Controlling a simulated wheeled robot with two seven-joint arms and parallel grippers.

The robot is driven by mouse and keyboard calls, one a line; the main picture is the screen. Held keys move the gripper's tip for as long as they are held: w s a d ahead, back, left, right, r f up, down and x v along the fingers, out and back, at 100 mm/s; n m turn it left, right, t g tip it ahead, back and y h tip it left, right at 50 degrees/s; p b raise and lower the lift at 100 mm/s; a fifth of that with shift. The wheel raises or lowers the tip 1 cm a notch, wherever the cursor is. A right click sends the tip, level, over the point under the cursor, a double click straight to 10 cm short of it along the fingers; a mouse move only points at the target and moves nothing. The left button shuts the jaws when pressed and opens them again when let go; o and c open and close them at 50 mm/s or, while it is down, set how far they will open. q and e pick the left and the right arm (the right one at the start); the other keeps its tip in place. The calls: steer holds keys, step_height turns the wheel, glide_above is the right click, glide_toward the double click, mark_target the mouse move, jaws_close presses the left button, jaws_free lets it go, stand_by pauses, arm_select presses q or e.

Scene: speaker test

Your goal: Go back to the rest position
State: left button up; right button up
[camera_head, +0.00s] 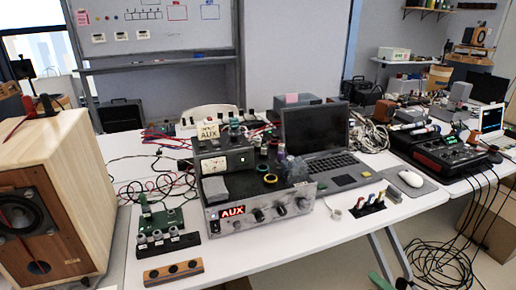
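Neither of my grippers can be made out in the head view. The white table (290,250) stands in front of me. A silver amplifier (262,212) with a red AUX display sits on it, with a black meter unit (222,163) and several small coloured rings on top. A large wooden speaker (62,200) is at the left. A green circuit board (160,222) with several knobs lies between the speaker and the amplifier.
An open laptop (318,130) stands behind the amplifier. A wooden strip with dark holes (173,272) lies at the front edge. Coloured plugs (369,203) and a white mouse (411,178) are to the right, near a black mixer (440,152). Cables (440,262) hang to the floor.

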steer(key=s+d+f+m+g+h, duration=0.2)
steer(key=s+d+f+m+h, duration=0.25)
steer(key=d+f, duration=0.5)
steer(key=s+d+f+m+g+h, duration=0.3)
steer(key=d+f+m, duration=0.2)
steer(key=d+f, duration=0.45)
steer(key=s+d+f+m+g+h, duration=0.25)
steer(key=s+d+f, duration=0.2)
steer(key=s, duration=0.45)
steer(key=s+d+f+m+g+h, duration=0.1)
steer(key=s+d+f+m+g, duration=0.25)
steer(key=s+d, duration=0.35)
steer(key=s+d+f+m+g+h, duration=0.2)
steer(key=s+d+f+m, duration=0.25)
steer(key=s, duration=0.55)
arm_select(q)
steer(key=shift+s, duration=1)
arm_select(e)
steer(key=s+a+f+y, duration=0.1)
steer(key=a+f, duration=0.2)
steer(key=a, duration=0.7)
steer(key=s+a+f+m+y, duration=0.1)
steer(key=a+f, duration=0.3)
steer(key=a, duration=0.6)
steer(key=s+a+f+g+y, duration=0.1)
steer(key=s+a+f+y, duration=0.1)
steer(key=a, duration=0.8)
steer(key=shift+a+f+m+y, duration=0.4)
steer(key=shift+f+y, duration=0.1)
steer(key=shift+f, duration=0.2)
